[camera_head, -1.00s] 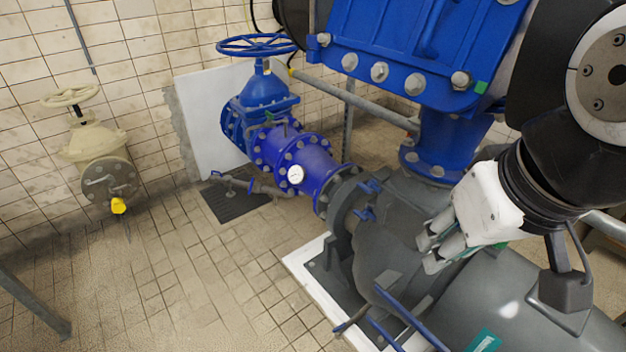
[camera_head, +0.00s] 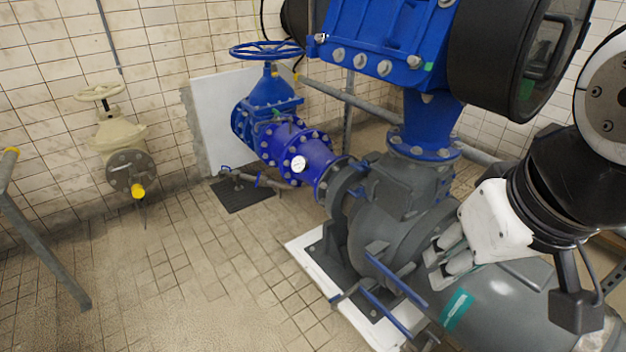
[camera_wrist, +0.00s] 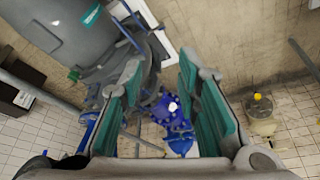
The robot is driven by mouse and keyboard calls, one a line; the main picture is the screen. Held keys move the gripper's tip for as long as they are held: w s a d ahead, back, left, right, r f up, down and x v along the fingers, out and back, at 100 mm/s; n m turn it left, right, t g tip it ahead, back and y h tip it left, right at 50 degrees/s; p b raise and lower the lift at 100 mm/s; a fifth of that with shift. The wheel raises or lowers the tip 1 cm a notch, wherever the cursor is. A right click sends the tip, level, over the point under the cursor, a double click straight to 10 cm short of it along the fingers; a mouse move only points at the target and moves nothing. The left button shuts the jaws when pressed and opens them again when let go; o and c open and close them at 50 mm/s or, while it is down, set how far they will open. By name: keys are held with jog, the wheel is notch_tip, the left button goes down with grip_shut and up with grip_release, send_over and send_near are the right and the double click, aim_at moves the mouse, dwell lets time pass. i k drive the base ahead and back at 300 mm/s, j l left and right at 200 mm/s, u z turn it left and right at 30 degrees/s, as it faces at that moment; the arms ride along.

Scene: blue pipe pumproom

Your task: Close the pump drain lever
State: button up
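Blue lever bars (camera_head: 395,279) and (camera_head: 385,314) stand out low on the front of the grey pump (camera_head: 402,225). A small lever (camera_head: 226,171) sits on the thin drain pipe (camera_head: 250,179) beside the blue valve. I cannot tell for sure which one is the pump drain lever. My gripper (camera_head: 447,262) is in front of the pump body, above and right of the blue bars. It also shows in the wrist view (camera_wrist: 163,95), with its green-padded fingers wide apart and nothing between them. It seems apart from every lever.
A blue gate valve (camera_head: 266,95) with a handwheel stands at the back wall. A beige valve (camera_head: 120,142) with a yellow part (camera_head: 138,191) is at left. A grey railing (camera_head: 45,240) stands at far left. The tiled floor (camera_head: 190,270) left of the pump is clear.

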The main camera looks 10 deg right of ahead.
aim_at(334, 300)
jog(key=i+j+u, duration=0.15)
jog(key=i+u, duration=0.7)
jog(key=k+j, duration=0.1)
